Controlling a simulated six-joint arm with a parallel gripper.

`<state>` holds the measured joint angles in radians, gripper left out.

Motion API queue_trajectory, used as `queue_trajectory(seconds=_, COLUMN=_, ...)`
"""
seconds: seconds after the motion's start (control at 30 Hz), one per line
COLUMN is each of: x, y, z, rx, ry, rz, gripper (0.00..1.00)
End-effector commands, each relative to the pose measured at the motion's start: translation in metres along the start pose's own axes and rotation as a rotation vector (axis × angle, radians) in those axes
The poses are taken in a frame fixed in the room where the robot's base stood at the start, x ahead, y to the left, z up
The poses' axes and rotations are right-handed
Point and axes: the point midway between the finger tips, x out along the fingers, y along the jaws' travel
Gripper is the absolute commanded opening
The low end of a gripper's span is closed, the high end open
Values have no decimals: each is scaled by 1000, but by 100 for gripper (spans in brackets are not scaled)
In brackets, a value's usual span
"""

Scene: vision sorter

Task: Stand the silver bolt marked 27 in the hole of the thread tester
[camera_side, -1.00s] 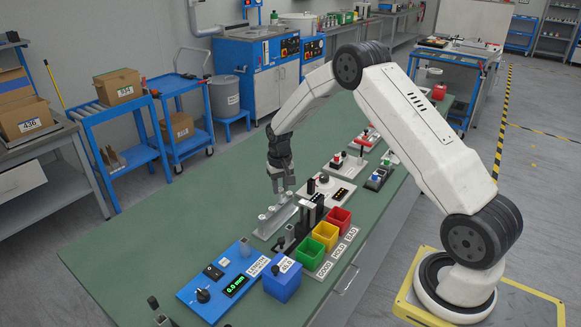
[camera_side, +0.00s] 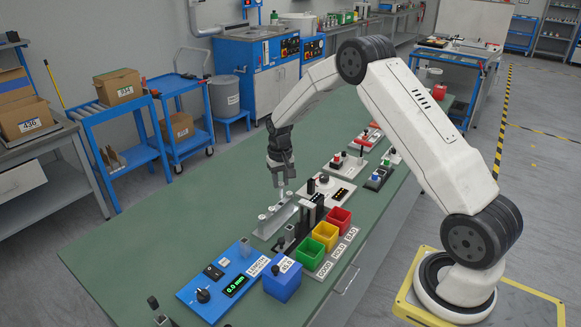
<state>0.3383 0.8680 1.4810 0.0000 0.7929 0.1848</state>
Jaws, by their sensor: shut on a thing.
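My gripper (camera_side: 281,182) is shut on a small silver bolt (camera_side: 281,191), which hangs upright below the jaws. The number on the bolt is too small to read. The gripper is just above the far end of a grey bolt rack (camera_side: 270,226), where other silver bolts stand. The bolt is clear of the rack as far as I can tell. A white device (camera_side: 346,187) with a dark knob and lit yellow digits lies right of the rack. I cannot tell which device is the thread tester, and no hole is clearly visible.
A blue gauge (camera_side: 205,272) reading 0.0 mm and a blue box (camera_side: 282,280) stand at the front. Green (camera_side: 309,257), yellow (camera_side: 325,237) and red (camera_side: 339,218) bins line the right. Dark upright posts (camera_side: 303,217) stand beside the rack. The bench's left side is clear.

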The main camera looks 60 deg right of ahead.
Motion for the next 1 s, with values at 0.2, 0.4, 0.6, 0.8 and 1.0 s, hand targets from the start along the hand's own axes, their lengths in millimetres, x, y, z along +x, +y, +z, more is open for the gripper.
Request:
queue_trajectory(seconds=0.2, x=-10, y=22, z=-13, rx=5, ry=2, rz=0, gripper=0)
queue_trajectory(seconds=0.4, x=-29, y=64, z=-33, rx=7, ry=3, rz=0, gripper=0)
queue_trajectory(seconds=0.6, x=-49, y=107, z=-47, rx=5, ry=3, rz=0, gripper=0)
queue_trajectory(seconds=0.8, x=-60, y=130, z=-52, rx=3, ry=0, rz=0, gripper=0)
queue_trajectory(seconds=1.0, x=-61, y=133, z=-53, rx=0, ry=0, rz=0, gripper=0)
